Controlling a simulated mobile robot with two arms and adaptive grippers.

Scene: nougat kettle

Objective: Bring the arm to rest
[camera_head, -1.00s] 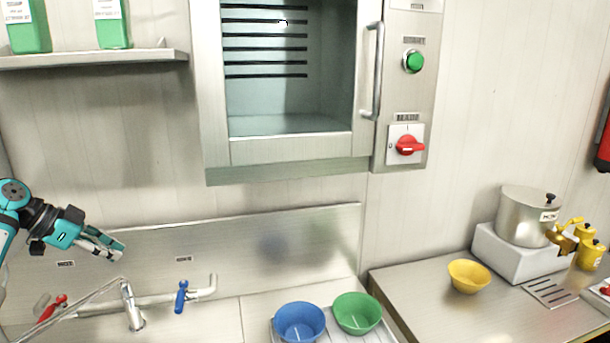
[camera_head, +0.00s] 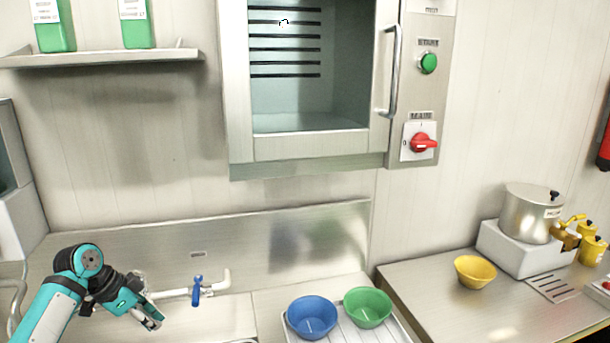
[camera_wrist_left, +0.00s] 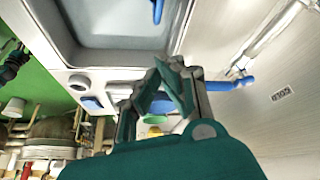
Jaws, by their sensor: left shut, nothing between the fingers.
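My left gripper (camera_head: 151,322) is at the lower left of the head view, in front of the sink area, to the left of the blue-handled tap (camera_head: 197,291). Its fingers are together with nothing between them. In the left wrist view, the gripper (camera_wrist_left: 170,65) points past a sink basin (camera_wrist_left: 118,58), and the blue tap handle (camera_wrist_left: 245,82) shows to its right. My right gripper is not in the head view.
A blue bowl (camera_head: 311,318) and a green bowl (camera_head: 368,307) stand on a tray (camera_head: 396,334). A yellow bowl (camera_head: 475,272) and a metal kettle (camera_head: 532,214) stand on the right side. An open cabinet (camera_head: 308,148) hangs above. A shelf (camera_head: 110,57) holds green containers.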

